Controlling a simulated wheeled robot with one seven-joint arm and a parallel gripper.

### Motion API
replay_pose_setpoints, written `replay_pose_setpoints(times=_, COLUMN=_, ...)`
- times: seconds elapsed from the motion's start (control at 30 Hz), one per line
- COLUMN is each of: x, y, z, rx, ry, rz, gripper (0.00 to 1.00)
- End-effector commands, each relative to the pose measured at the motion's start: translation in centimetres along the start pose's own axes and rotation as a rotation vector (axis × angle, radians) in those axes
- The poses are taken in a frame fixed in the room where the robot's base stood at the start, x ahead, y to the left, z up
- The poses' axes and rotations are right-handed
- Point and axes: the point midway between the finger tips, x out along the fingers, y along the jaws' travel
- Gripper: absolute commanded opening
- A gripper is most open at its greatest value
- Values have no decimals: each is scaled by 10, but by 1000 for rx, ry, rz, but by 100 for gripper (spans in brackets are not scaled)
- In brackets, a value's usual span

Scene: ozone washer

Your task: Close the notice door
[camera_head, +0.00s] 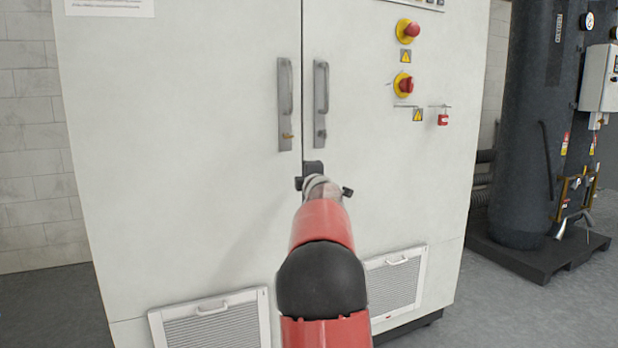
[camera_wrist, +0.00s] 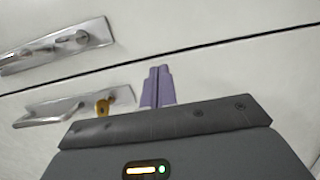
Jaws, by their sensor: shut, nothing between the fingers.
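The notice door is the left white door (camera_head: 180,150) of a tall cabinet, with a printed notice (camera_head: 110,7) at its top. It looks flush or nearly flush with the right door (camera_head: 390,170); a thin dark seam runs between them. Its handle (camera_head: 285,100) has a brass key below it, also seen in the wrist view (camera_wrist: 102,106). My gripper (camera_wrist: 158,72) is shut and empty, its fingertips on the notice door's side of the seam, below the handles. I cannot tell whether they touch the door. In the head view my wrist hides the fingertips.
The right door carries its own handle (camera_head: 321,105) and red-and-yellow switches (camera_head: 407,31). Vent grilles (camera_head: 213,320) sit low on both doors. A dark tank (camera_head: 525,130) on a pallet stands to the right. Grey floor is open at the right front.

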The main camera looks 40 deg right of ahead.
Motion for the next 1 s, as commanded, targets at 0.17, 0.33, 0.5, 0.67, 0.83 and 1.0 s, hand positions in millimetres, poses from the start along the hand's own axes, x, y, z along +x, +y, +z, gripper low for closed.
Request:
replay_pose_setpoints(times=0.17, x=-17, y=1, z=30, rx=-2, ry=-9, rz=1, gripper=0)
replay_pose_setpoints(times=0.33, x=-33, y=1, z=55, rx=-3, ry=-11, rz=0, gripper=0)
replay_pose_setpoints(times=0.5, x=-46, y=1, z=76, rx=-3, ry=-11, rz=0, gripper=0)
replay_pose_setpoints(times=0.67, x=-52, y=0, z=84, rx=-4, ry=-9, rz=0, gripper=0)
replay_pose_setpoints(times=0.83, x=-53, y=0, z=86, rx=-4, ry=-9, rz=-1, gripper=0)
replay_pose_setpoints(times=1.0, x=-58, y=5, z=78, rx=32, ry=-19, rz=1, gripper=0)
